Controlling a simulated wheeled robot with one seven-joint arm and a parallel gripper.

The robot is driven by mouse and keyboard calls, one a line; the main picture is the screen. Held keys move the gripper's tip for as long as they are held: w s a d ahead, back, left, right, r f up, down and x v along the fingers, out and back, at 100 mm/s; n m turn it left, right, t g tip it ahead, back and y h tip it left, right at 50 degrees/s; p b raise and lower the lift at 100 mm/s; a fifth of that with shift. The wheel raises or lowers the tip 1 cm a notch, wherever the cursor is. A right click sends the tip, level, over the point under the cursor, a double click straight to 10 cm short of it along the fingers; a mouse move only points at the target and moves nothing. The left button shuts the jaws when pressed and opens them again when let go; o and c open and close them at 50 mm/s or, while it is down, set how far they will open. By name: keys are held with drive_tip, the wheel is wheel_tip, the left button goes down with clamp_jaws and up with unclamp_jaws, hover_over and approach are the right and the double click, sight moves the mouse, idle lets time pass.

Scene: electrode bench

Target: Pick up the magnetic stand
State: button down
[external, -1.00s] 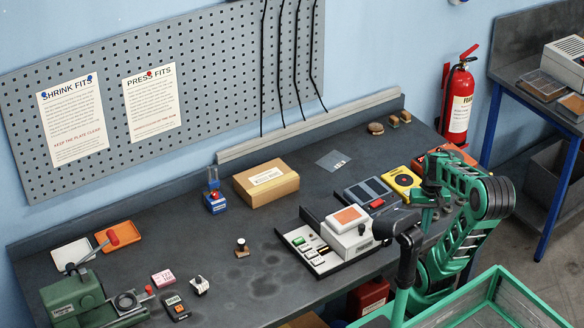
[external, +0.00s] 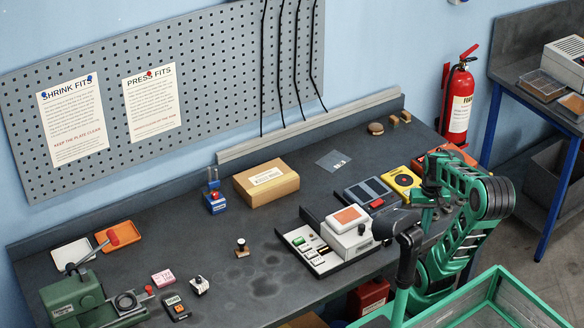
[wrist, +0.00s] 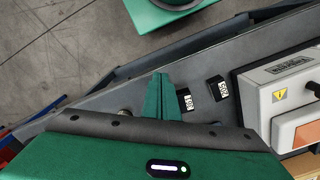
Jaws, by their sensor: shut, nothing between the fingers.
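A small blue block with a red knob and an upright post, which looks like the magnetic stand (external: 214,202), stands upright on the dark bench left of the cardboard box in the external view. It is not seen in the wrist view. My gripper (wrist: 160,92) shows in the wrist view with its green fingers together and nothing between them. It is over the bench's front edge, near small black labelled blocks (wrist: 219,88). In the external view my arm is folded at the right, well away from the blue block, and the fingers cannot be made out.
A cardboard box (external: 266,183) stands right of the blue block. A white device with an orange panel (external: 349,227) stands at the bench's right front. A small knobbed post (external: 241,247) stands mid-bench. A green machine (external: 78,302) is at front left. Bench around the blue block is mostly clear.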

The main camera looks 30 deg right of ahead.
drive_tip(key=c, duration=1.7)
unclamp_jaws()
drive_tip(key=shift+c, duration=0.2)
